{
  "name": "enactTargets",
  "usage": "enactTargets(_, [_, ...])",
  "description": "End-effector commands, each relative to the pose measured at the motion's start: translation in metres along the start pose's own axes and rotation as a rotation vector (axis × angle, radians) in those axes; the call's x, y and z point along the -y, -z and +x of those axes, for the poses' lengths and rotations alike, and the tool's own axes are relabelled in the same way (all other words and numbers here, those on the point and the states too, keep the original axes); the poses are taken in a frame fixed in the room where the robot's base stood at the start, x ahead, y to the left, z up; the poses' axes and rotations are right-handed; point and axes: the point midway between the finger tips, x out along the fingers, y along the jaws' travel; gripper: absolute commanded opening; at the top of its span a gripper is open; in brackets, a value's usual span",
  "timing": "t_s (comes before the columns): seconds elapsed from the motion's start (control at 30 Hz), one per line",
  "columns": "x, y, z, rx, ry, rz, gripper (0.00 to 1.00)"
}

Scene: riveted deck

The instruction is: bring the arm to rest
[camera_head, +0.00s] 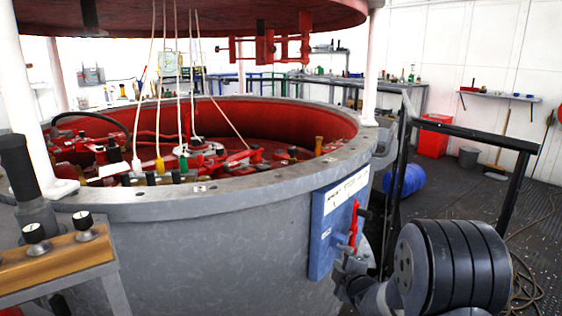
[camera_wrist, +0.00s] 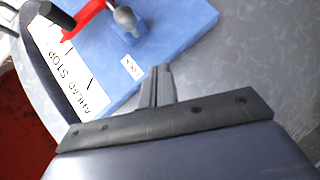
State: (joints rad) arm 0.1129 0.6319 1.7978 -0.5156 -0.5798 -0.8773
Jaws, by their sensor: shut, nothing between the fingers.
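My gripper (camera_wrist: 158,76) shows in the wrist view with its two dark fingers together and nothing between them. It points toward the lower part of a blue panel (camera_wrist: 180,30) with a white label strip reading "AHEAD STOP". A red lever (camera_wrist: 88,18) on a metal pivot stands on this panel, ahead of the fingers and apart from them. In the head view the blue panel (camera_head: 322,240) is fixed to the outside of a grey round tank, with the red lever (camera_head: 353,226) near its right edge. My arm comes in from the lower right, close to the panel.
The grey tank (camera_head: 215,240) fills the middle, with red fittings and hanging cables inside. A dark metal railing (camera_head: 470,132) stands to its right. A blue barrel (camera_head: 404,180), a red box (camera_head: 433,138) and a grey bin (camera_head: 468,157) are beyond. Open floor lies at right.

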Motion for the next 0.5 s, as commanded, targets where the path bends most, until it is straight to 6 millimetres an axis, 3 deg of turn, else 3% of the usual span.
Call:
enactTargets(0.23, [-0.002,0.034,-0.04,-0.003,0.0,-0.001,0.0])
enactTargets(0.5, [-0.002,0.031,-0.093,0.001,0.0,0.0,0.0])
